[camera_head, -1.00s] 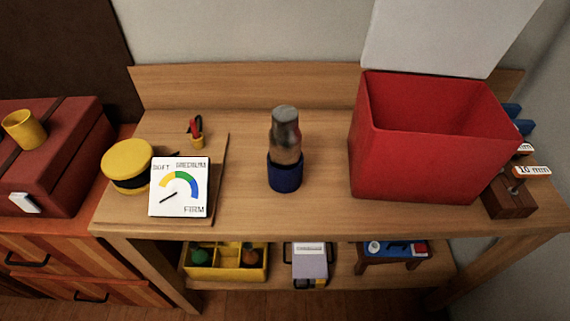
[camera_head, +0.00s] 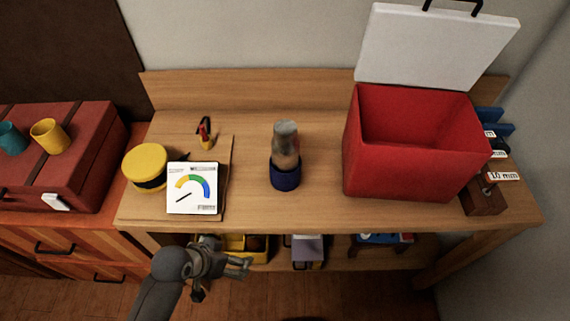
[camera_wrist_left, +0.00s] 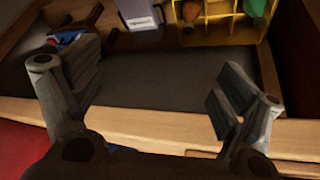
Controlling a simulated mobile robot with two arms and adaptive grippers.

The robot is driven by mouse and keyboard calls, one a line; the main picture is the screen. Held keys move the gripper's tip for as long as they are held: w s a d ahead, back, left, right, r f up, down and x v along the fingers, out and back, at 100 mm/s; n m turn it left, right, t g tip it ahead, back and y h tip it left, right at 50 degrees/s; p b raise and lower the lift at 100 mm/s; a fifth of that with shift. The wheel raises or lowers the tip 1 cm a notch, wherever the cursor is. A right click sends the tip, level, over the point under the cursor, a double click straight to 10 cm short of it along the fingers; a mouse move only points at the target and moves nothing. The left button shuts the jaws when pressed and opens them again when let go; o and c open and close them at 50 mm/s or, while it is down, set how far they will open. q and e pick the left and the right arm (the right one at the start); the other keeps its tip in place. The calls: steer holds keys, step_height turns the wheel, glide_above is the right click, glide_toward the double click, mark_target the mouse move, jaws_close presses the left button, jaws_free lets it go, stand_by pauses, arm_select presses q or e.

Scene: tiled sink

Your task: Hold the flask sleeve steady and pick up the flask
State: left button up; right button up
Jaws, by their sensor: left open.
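The flask (camera_head: 285,140), metallic grey-brown, stands upright in the dark blue flask sleeve (camera_head: 285,178) on the wooden table, in the middle of the head view. My left gripper (camera_head: 243,268) is in front of the table, below the tabletop edge and to the lower left of the flask. In the left wrist view its two fingers (camera_wrist_left: 160,95) are wide apart with nothing between them. Flask and sleeve cannot be made out in the wrist view. My right gripper is not in view.
A red box (camera_head: 405,160) with a raised white lid (camera_head: 435,45) stands right of the flask. A dial card (camera_head: 192,203) and a yellow round tin (camera_head: 145,163) are on the left. The lower shelf holds a yellow divided tray (camera_wrist_left: 233,32). The tabletop around the sleeve is clear.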

mark_target(273, 175)
arm_select(q)
step_height(273, 175, up, 8)
steer(key=d+m+h+p, duration=0.1)
steer(key=d+m, duration=0.1)
steer(key=w+d+m+h, duration=0.1)
steer(key=w, duration=0.1)
steer(key=w+d+r+m+h, duration=0.1)
steer(key=w+d, duration=0.1)
steer(key=w, duration=0.1)
steer(key=w+d+m+t+h, duration=0.1)
steer(key=w+d, duration=0.1)
steer(key=w, duration=0.1)
steer(key=shift+r+h, duration=0.3)
steer(key=w+r, duration=0.1)
steer(key=w, duration=0.1)
steer(key=w+r+t+h, duration=0.1)
steer(key=w, duration=0.2)
steer(key=w+r+m+h, duration=0.1)
steer(key=w, duration=0.1)
steer(key=shift+w+a, duration=0.2)
steer(key=shift+w+d+f+t, duration=0.15)
steer(key=shift+w+d+t, duration=0.1)
steer(key=shift+w+t, duration=0.05)
steer(key=b+x, duration=0.3)
steer(key=x, duration=0.5)
steer(key=shift+d, duration=0.1)
steer(key=shift+w+d+f+b, duration=0.25)
steer(key=shift+d+b, duration=0.2)
steer(key=c, duration=0.7)
